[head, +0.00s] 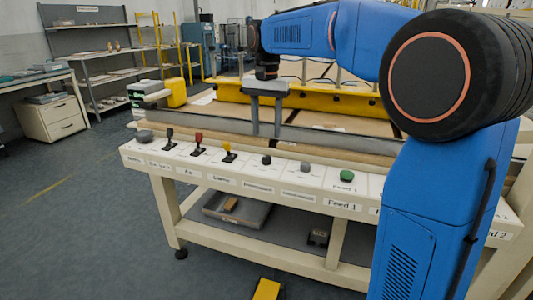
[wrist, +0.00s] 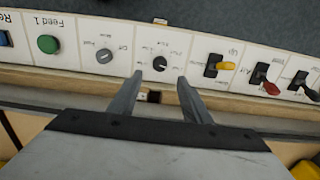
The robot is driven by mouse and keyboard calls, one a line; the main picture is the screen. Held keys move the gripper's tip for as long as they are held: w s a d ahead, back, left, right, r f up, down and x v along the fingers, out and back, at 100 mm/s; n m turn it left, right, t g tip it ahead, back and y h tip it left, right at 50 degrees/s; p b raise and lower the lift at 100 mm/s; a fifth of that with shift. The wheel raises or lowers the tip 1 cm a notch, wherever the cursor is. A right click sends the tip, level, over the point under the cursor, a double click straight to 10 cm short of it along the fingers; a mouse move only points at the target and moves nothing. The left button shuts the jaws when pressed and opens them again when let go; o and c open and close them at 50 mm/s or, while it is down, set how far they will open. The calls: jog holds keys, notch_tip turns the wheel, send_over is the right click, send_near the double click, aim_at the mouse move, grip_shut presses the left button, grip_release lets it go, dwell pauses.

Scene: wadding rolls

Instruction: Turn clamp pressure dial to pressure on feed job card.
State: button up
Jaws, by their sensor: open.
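Two small dials sit on the white control strip. A black dial (head: 266,160) shows in the wrist view (wrist: 160,64) just beyond and between my fingertips. My gripper (head: 266,134) points down, open and empty, behind the strip. In the wrist view its fingers (wrist: 159,80) are apart, touching neither dial. I cannot make out a feed job card.
Black, red (head: 197,142) and yellow (head: 228,149) levers stand left of the dials in the head view. A green button (head: 347,175) is to their right. A yellow rail (head: 320,98) runs behind my gripper. A grey tray (head: 237,213) lies on the lower shelf.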

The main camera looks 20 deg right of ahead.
aim_at(267, 157)
notch_tip(267, 157, down, 9)
jog(key=shift+f, duration=0.1)
dwell(0.3)
jog(key=c, duration=1)
